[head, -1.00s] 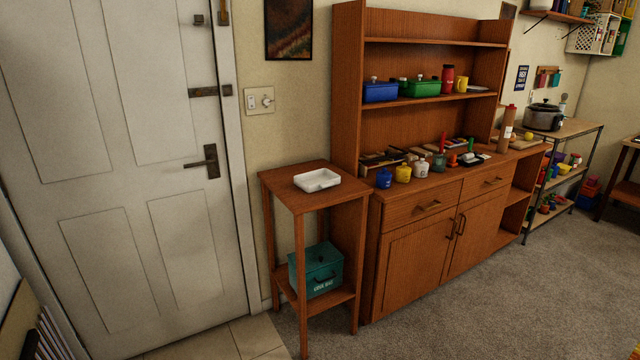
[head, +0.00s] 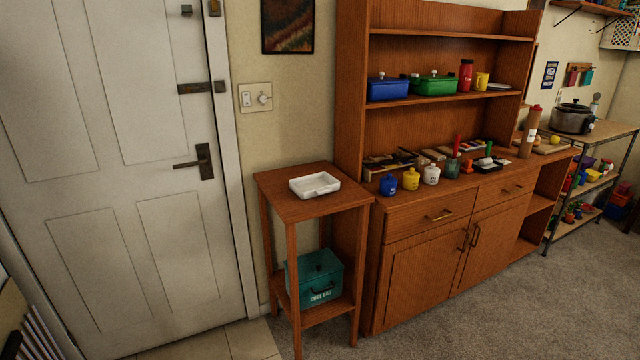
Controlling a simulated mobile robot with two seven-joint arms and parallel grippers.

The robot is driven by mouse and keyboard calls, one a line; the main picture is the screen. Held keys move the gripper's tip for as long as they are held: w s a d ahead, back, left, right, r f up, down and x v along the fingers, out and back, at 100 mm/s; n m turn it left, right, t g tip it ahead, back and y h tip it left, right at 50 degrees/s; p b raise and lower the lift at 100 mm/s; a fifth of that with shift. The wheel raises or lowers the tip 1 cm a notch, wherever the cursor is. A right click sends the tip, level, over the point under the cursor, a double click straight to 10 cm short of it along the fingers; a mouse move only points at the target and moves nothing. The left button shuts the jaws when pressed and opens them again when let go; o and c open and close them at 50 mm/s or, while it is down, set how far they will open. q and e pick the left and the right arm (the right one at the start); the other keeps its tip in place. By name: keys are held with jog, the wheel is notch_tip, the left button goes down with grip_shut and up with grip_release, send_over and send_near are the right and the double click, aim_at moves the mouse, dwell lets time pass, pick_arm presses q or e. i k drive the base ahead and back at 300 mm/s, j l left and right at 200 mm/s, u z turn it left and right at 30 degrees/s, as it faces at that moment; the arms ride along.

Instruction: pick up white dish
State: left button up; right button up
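The white dish (head: 315,185) is a shallow rectangular dish. It lies on the top of a small wooden side table (head: 284,207), between the door and the wooden hutch, and looks empty. Nothing covers it. Neither of my grippers shows in the head view.
A white door (head: 120,180) is at left. Carpet (head: 480,310) in front is clear.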

aim_at(320, 183)
jog(key=i+l, duration=0.25)
jog(key=i+l+u, duration=0.15)
jog(key=l, duration=0.25)
jog(key=i+l, duration=0.3)
jog(key=i+l+u, duration=0.1)
jog(key=i+l, duration=0.15)
jog(key=l, duration=0.2)
jog(key=i+l, duration=0.2)
jog(key=l, duration=0.15)
jog(key=i+l+u, duration=0.15)
jog(key=l, duration=0.25)
jog(key=i+l, duration=0.25)
jog(key=l, duration=0.15)
